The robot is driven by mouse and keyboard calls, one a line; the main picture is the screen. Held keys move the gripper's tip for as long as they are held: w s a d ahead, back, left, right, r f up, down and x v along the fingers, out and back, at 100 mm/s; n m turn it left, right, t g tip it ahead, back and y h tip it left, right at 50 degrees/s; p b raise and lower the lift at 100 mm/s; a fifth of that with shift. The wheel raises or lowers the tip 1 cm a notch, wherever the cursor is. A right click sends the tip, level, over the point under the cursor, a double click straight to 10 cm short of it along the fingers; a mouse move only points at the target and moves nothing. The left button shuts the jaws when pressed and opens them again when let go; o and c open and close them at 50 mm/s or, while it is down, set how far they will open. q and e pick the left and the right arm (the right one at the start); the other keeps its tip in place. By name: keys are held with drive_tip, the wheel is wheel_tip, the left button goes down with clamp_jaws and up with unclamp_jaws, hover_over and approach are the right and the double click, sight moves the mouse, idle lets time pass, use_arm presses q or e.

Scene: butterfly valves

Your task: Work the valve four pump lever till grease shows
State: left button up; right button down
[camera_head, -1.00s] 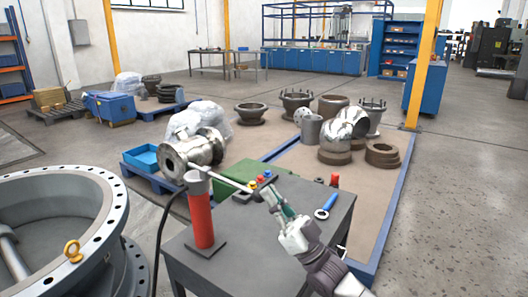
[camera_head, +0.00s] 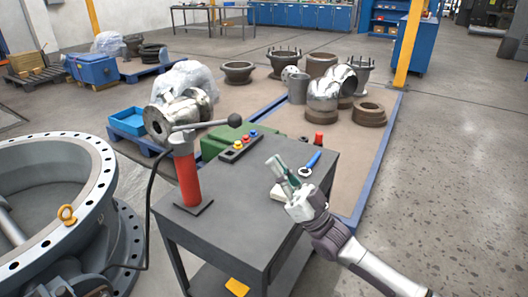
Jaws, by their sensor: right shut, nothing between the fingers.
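The hand pump with its red cylinder (camera_head: 188,179) stands upright on a flat plate at the left end of the dark grey table (camera_head: 238,205). Its metal lever (camera_head: 200,125) runs from the pump head to the right, slightly upward, and ends in a black ball knob (camera_head: 235,119). My right gripper (camera_head: 275,168) is shut and empty over the table, right of and nearer than the knob, apart from it. The large valve (camera_head: 60,187) with a bolt-holed flange lies at the left. A black hose (camera_head: 149,205) hangs from the pump. I cannot make out grease.
A strip of coloured buttons (camera_head: 238,147), a blue-handled tool (camera_head: 312,162) and a red-capped item (camera_head: 319,139) lie toward the table's back. A metal valve body (camera_head: 181,115) stands behind the pump. Open floor (camera_head: 445,190) lies to the right.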

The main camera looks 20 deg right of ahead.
use_arm(q)
drive_tip(key=shift+w+r, duration=0.2)
drive_tip(key=shift+r, duration=0.35)
use_arm(e)
drive_tip(key=v, duration=0.3)
drive_tip(key=shift+s+d+f, duration=0.1)
drive_tip(key=shift+s+d, duration=0.1)
drive_tip(key=shift+s, duration=0.15)
idle(1.0)
